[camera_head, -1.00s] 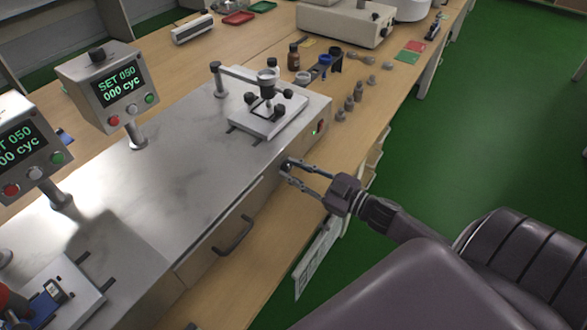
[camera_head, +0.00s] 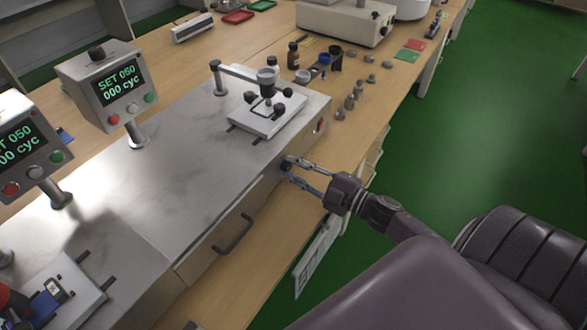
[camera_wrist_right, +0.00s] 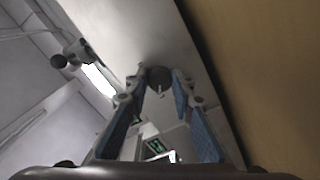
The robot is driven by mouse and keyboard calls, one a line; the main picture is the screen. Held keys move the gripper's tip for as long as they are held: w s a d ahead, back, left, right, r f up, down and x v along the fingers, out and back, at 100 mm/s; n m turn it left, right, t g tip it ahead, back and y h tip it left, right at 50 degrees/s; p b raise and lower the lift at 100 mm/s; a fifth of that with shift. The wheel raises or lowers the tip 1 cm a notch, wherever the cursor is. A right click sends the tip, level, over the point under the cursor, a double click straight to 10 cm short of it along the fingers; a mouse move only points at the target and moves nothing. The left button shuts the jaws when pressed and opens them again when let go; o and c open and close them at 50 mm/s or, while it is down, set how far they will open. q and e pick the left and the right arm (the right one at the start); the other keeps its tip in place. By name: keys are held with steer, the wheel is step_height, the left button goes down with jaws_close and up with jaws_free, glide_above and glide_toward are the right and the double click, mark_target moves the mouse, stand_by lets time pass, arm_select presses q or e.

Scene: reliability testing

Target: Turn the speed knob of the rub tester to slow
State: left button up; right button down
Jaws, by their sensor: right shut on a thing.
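The rub tester (camera_head: 205,165) is a long grey metal machine on the bench. Its dark round speed knob (camera_wrist_right: 158,80) sits on the front face. In the head view the knob is mostly hidden by my fingertips. My right gripper (camera_head: 288,169) reaches in from the right and is shut on the knob, one finger on each side. The right wrist view shows the blue-padded fingers (camera_wrist_right: 159,87) at the knob's two sides. A small pale mark shows just below the knob there; I cannot read any speed label. My left gripper is not in view.
Two display boxes on posts, one of them (camera_head: 108,86) reading SET 050, 000 cyc, stand on the machine. Small weights (camera_head: 349,102) and bottles (camera_head: 293,56) stand behind. Green floor (camera_head: 460,150) is free at right.

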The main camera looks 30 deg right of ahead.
stand_by(0.4)
steer(key=c, duration=1.7)
jaws_free()
steer(key=shift+o, duration=0.2)
steer(key=v, duration=1.2)
